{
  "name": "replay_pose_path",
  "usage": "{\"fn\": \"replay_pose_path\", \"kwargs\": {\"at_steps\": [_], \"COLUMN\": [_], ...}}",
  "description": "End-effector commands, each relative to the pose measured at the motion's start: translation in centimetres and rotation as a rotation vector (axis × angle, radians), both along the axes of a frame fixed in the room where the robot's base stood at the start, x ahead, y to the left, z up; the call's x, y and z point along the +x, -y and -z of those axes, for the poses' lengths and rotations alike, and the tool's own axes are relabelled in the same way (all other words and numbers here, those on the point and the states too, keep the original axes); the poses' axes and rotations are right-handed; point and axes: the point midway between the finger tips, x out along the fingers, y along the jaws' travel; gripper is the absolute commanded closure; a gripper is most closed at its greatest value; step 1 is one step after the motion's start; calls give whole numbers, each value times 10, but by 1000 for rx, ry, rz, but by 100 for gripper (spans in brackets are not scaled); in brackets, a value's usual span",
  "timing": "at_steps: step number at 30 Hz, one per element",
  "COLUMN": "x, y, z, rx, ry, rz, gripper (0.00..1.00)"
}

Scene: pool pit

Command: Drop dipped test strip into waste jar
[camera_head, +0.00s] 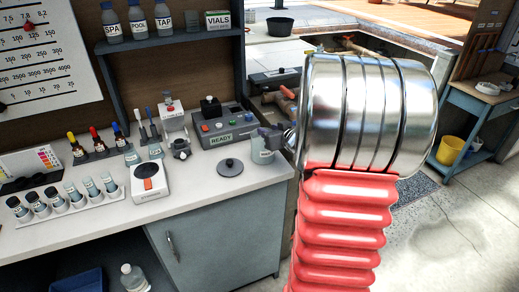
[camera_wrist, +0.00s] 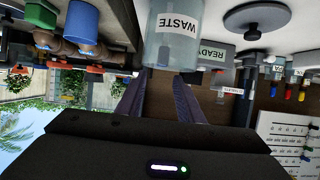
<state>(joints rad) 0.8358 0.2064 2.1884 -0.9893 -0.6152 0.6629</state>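The waste jar (camera_head: 262,156) is a clear, open-looking jar at the right end of the counter. In the wrist view the same jar (camera_wrist: 172,48) shows upside down, with its WASTE label readable. My gripper (camera_head: 272,137) is at the jar's top in the head view, partly hidden by my own arm. In the wrist view my gripper (camera_wrist: 160,82) has its two dark purple fingers apart, with a clear gap between them and their tips by the jar's rim. I see no test strip between the fingers or in the jar.
A dark round lid (camera_head: 230,167) lies on the counter just left of the jar. A grey device marked READY (camera_head: 222,127) stands behind it. A white meter (camera_head: 149,183), dropper bottles (camera_head: 95,143) and a row of vials (camera_head: 60,200) fill the left side.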

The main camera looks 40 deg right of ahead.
Motion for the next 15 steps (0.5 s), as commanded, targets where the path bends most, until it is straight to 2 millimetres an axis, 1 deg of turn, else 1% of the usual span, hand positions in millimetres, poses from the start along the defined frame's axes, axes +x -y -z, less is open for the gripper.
{"fn": "replay_pose_path", "kwargs": {"at_steps": [8, 11, 15], "x": [-2, -6, -18], "y": [0, -1, -4], "z": [-1, -3, -8], "rx": [0, -2, -2], "ry": [0, 1, 1], "rz": [1, 1, 1], "gripper": [66, 66, 66]}}
